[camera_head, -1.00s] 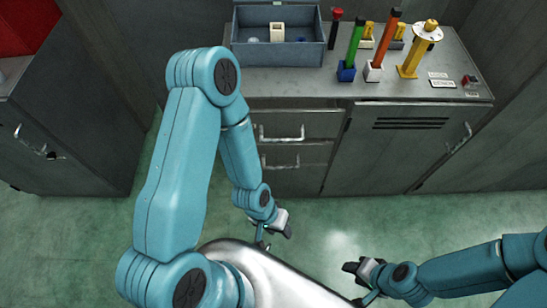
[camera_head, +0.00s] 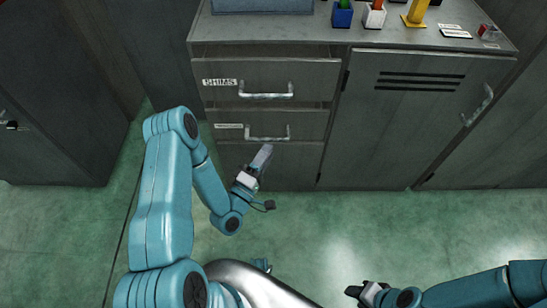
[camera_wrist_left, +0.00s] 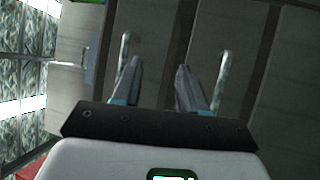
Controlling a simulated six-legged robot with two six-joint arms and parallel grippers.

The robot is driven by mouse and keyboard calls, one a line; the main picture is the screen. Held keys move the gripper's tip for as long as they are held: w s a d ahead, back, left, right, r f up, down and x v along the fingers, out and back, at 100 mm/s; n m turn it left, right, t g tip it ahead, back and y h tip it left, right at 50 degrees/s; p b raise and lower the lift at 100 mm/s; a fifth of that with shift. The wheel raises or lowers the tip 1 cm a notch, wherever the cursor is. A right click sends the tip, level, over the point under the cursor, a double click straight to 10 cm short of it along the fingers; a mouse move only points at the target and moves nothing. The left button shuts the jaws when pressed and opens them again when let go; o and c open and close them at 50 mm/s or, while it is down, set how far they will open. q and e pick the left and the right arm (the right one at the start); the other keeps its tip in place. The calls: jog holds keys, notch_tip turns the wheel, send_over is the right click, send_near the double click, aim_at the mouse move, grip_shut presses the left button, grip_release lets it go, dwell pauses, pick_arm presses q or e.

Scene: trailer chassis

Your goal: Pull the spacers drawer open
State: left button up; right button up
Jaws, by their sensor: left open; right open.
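The grey cabinet has an upper drawer (camera_head: 310,78) and a lower drawer (camera_head: 305,124), each with a white label at its left and a pale bar handle. My left gripper (camera_head: 264,153) is open and empty, pointing at the cabinet front just below the lower drawer's handle (camera_head: 268,137). In the left wrist view its fingers (camera_wrist_left: 160,75) are apart, with one handle (camera_wrist_left: 123,55) to the left and another (camera_wrist_left: 222,75) to the right. My right gripper (camera_head: 357,292) is open and empty, low over the floor.
A cabinet door (camera_head: 415,115) with vent slots and a handle (camera_head: 478,106) is right of the drawers. A blue block (camera_head: 342,14) and other items stand on the top. Another dark cabinet (camera_head: 55,100) is at the left. Green floor lies clear in front.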

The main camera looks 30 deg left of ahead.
pick_arm(q)
jog(key=s+a+f+n+g+y+b, duration=0.1)
jog(key=s+a+f+b, duration=0.1)
jog(key=f, duration=0.4)
jog(key=s+a+f+n+y+b, duration=0.1)
jog(key=a+f+y+b, duration=0.15)
jog(key=f, duration=0.25)
notch_tip(320, 180, up, 2)
jog(key=b, duration=0.3)
send_over(267, 135)
jog(key=s+d, duration=0.2)
jog(key=s, duration=0.1)
jog(key=shift+s+d, duration=0.2)
pick_arm(e)
notch_tip(267, 135, down, 10)
jog(key=shift+d+f, duration=0.15)
jog(key=shift+f, duration=0.1)
pick_arm(q)
grip_shut()
